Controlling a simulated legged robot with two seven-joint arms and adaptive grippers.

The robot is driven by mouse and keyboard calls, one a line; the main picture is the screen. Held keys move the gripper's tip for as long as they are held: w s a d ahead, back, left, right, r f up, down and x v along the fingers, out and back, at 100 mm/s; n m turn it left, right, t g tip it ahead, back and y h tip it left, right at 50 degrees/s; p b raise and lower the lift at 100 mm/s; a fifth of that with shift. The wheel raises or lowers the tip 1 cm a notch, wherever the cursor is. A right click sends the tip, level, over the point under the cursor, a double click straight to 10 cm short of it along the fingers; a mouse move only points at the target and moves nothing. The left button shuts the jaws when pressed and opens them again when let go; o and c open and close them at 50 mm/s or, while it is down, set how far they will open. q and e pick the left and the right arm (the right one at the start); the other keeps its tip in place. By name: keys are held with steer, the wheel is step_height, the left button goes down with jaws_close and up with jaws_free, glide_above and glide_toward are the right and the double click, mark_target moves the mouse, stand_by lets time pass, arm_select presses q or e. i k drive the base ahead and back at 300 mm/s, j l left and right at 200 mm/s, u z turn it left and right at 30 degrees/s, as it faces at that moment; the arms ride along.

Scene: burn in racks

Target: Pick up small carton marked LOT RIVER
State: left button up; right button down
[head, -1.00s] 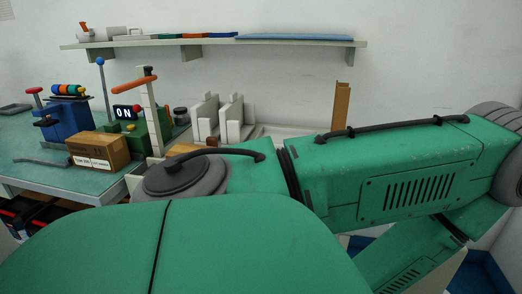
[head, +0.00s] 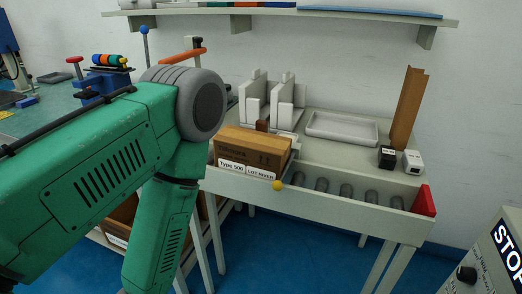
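A small brown carton (head: 252,147) with white labels reading "Type 500" and "LOT RIVER" sits at the left end of a pale bench (head: 330,203), behind its raised front wall. The labels face me. My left arm comes in from the left. Its elbow stands left of the carton and its lower link runs down out of the picture. My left gripper is below the frame and cannot be seen. My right gripper is not in view either.
Grey cylinders (head: 321,185) lie right of the carton, with a red block (head: 424,200) at the end. Behind are white upright blocks (head: 272,100), a tray (head: 342,127), small black (head: 387,157) and white boxes (head: 412,162), and a brown post (head: 408,108). A STOP cabinet (head: 485,255) stands at right.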

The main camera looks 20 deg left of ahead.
mark_target(252, 152)
steer(key=i+u, duration=0.15)
steer(key=u, duration=0.2)
steer(key=i+l+u, duration=0.15)
steer(key=u, duration=0.2)
steer(key=i+l+u, duration=0.1)
steer(key=u, duration=0.3)
